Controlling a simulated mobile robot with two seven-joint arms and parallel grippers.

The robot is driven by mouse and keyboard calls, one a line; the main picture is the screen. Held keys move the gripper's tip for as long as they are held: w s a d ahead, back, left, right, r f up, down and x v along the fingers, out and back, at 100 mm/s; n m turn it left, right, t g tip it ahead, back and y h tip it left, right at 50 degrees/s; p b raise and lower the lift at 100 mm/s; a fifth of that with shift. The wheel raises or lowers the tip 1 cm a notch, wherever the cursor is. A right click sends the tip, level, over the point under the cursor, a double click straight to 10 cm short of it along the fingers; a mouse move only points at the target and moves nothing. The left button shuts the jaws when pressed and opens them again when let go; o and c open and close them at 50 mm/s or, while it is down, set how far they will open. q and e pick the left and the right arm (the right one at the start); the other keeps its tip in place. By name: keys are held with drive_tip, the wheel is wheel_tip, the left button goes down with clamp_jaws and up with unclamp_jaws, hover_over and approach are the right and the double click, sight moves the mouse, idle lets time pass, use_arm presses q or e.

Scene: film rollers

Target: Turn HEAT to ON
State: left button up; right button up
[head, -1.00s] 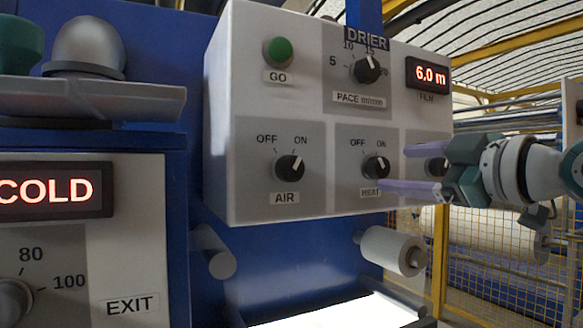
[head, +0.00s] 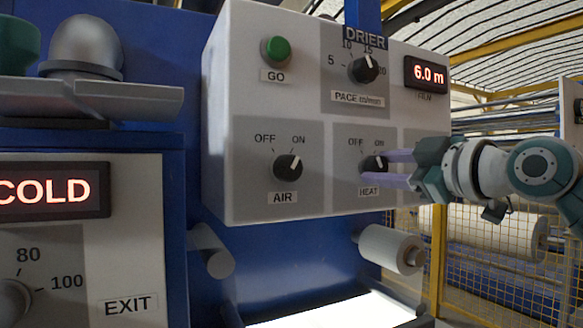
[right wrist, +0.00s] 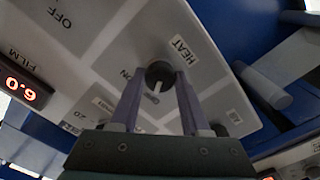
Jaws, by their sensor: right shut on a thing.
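The HEAT knob (head: 374,165) is a black dial on the drier panel (head: 225,195), with OFF to its upper left and ON to its upper right. My right gripper (head: 376,167) has come in from the right and is shut on the HEAT knob, one finger above it and one below. In the right wrist view the HEAT knob (right wrist: 158,75) is between the fingertips. Its white mark shows, but I cannot tell for sure which label it points to. My left gripper is not in view.
The AIR knob (head: 288,167) is left of HEAT, and the PACE knob (head: 364,69) and green GO button (head: 275,50) are above. A display (head: 427,74) reads 6.0 m. A white roller (head: 391,250) is below the panel. My arm covers the lower right panel section.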

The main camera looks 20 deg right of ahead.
clamp_jaws()
drive_tip(key=shift+r+m+p, duration=0.1)
drive_tip(key=shift+m+p, duration=0.95)
drive_tip(key=shift+m, duration=0.15)
drive_tip(key=m+p, duration=0.2)
drive_tip(key=m, duration=0.1)
drive_tip(key=shift+m, duration=0.3)
drive_tip(key=m+p, duration=0.2)
drive_tip(key=m, duration=0.1)
drive_tip(key=shift+m+p, duration=0.55)
drive_tip(key=shift+m, duration=0.95)
